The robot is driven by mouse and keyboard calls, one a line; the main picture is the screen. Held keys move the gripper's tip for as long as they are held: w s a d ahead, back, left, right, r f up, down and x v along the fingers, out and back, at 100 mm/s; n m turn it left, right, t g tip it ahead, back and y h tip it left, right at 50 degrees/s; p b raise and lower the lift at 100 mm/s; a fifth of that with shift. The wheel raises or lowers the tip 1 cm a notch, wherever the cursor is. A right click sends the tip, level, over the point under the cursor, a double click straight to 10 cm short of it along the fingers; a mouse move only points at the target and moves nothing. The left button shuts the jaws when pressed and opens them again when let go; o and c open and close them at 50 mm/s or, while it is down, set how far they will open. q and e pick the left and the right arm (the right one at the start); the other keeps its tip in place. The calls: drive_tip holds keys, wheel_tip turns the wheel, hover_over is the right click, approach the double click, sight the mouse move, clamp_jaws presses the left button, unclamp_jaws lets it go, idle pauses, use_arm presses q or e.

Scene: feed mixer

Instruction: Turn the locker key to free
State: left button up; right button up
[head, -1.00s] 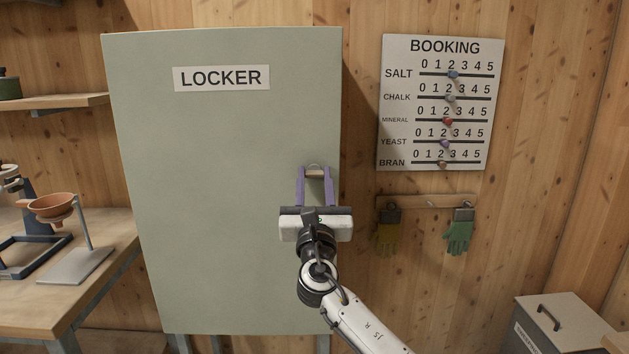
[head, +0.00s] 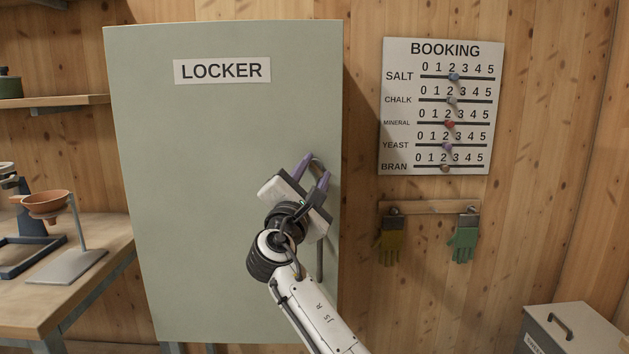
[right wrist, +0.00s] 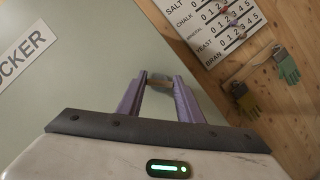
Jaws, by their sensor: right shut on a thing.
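The locker (head: 220,200) is a tall pale green cabinet with a shut door and a sign reading LOCKER (head: 222,70). My right gripper (head: 317,165) is at the door's right edge, its purple fingers shut on the small locker key. In the right wrist view the key (right wrist: 158,83) shows as a brownish piece between the fingertips, with a rounded grey part behind it. The gripper is rolled clockwise, its right side lower. The fingers hide most of the key, so its exact angle is hard to tell. My left gripper is out of view.
A dark vertical bar (head: 320,255) shows on the door below my gripper. To the right hang a BOOKING board (head: 436,105) with sliders and two gloves (head: 463,240) on a rail. A workbench (head: 70,300) stands left, a grey lidded bin (head: 570,330) lower right.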

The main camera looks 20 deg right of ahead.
drive_tip(key=m+g, duration=0.1)
drive_tip(key=m, duration=0.3)
drive_tip(key=shift+a+r+g+h, duration=0.1)
drive_tip(key=shift+g+h, duration=0.2)
drive_tip(key=shift+g, duration=0.1)
drive_tip(key=m+g+p, duration=0.1)
drive_tip(key=m, duration=0.2)
drive_tip(key=shift+r+m, duration=0.1)
drive_tip(key=shift+m, duration=0.2)
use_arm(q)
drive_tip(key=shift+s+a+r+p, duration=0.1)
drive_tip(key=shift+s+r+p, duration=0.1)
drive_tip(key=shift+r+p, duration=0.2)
use_arm(e)
drive_tip(key=shift+m+g+y, duration=0.3)
drive_tip(key=shift+m+y, duration=0.2)
drive_tip(key=shift+m, duration=0.3)
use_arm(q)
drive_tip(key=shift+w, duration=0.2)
use_arm(e)
drive_tip(key=o, duration=1.1)
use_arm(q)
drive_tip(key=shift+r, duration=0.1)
